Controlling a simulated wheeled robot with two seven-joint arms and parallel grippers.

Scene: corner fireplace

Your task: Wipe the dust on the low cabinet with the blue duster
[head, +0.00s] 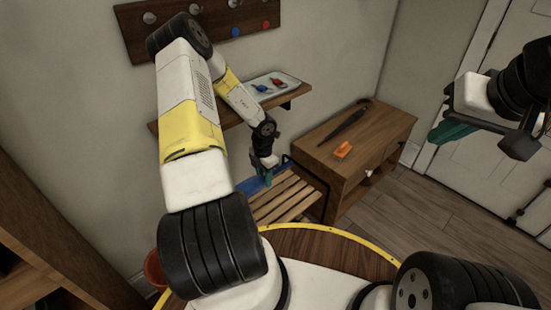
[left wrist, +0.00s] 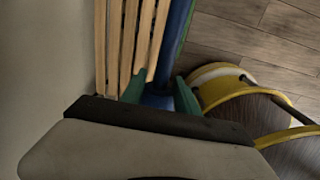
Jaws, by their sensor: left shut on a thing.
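The blue duster (head: 252,185) is a long blue shape along the slatted bench in the head view. It also shows in the left wrist view (left wrist: 173,45), running beside the slats. My left gripper (head: 267,178) is shut on it, with green fingertips on either side in the left wrist view (left wrist: 160,95). The low cabinet (head: 325,137) is brown wood, right of the bench and of my left gripper. Dust on its top is too faint to tell. My right gripper (head: 495,135) is raised at the right, apart from the cabinet, its green fingers spread and empty.
An orange object (head: 343,151) and a long dark folded item (head: 346,128) lie on the cabinet top. The slatted bench (head: 285,200) stands beside the cabinet. A wall shelf (head: 212,120) with a tray (head: 272,87) is above. The floor right of the cabinet is clear.

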